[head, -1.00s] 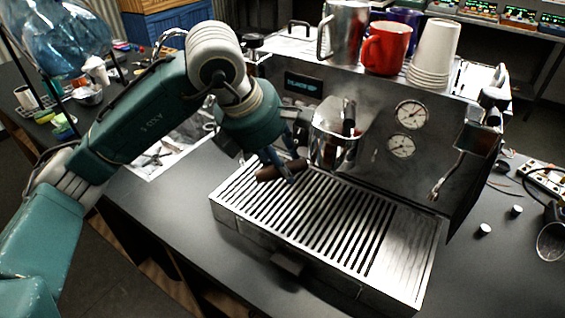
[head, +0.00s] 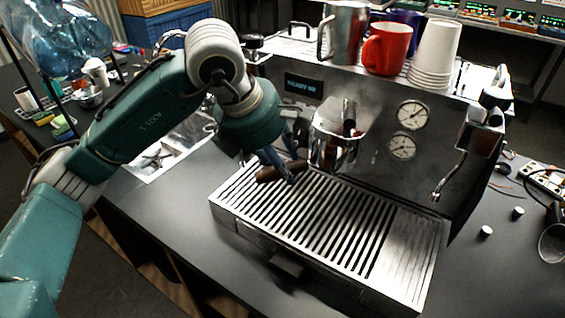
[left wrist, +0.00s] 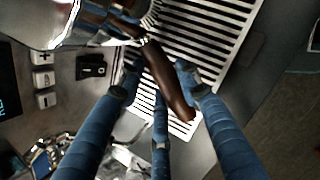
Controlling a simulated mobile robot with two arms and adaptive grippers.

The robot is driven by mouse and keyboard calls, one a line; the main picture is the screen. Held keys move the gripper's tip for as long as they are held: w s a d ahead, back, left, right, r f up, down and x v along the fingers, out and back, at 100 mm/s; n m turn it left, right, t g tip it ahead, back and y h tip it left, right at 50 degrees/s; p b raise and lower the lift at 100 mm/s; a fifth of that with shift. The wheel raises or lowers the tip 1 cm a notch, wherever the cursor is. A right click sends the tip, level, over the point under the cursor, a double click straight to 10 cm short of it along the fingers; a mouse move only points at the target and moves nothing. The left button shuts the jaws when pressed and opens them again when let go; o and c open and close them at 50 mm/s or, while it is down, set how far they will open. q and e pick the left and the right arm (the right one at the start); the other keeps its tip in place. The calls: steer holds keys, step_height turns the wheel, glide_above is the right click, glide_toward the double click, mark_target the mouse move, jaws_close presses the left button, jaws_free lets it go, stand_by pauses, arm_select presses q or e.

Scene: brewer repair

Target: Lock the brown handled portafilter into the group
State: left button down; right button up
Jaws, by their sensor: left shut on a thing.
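The portafilter's brown handle (head: 268,174) sticks out to the left and toward the front below the chrome group (head: 334,140) of the espresso machine. My left gripper (head: 285,166) is shut on this handle, just above the drip tray. In the left wrist view, the dark brown handle (left wrist: 170,85) lies between the blue fingers (left wrist: 157,84). Its inner end meets the chrome part at the top. I cannot tell whether the portafilter is seated in the group. My right gripper is not in view.
The slatted drip tray (head: 395,255) lies under the group. A steam wand (head: 440,187) hangs at the right. A steel pitcher (head: 345,32), a red mug (head: 386,48) and stacked cups (head: 433,57) stand on top.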

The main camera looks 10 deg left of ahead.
arm_select(q)
steer(key=shift+r, duration=0.15)
steer(key=shift+s+d+n+b, duration=0.25)
steer(key=shift+s+n+b, duration=0.05)
steer(key=shift+n+b, duration=0.1)
steer(key=s+d+n+t+y+b, duration=0.1)
steer(key=s+d+n+y+b, duration=0.1)
steer(key=n, duration=0.6)
steer(key=shift+s+d+y+b, duration=0.3)
steer(key=shift+s+d+y, duration=0.5)
steer(key=shift+s+d, duration=0.8)
steer(key=c, duration=1.2)
jaws_free()
steer(key=shift+w, duration=0.2)
steer(key=shift+o, duration=0.4)
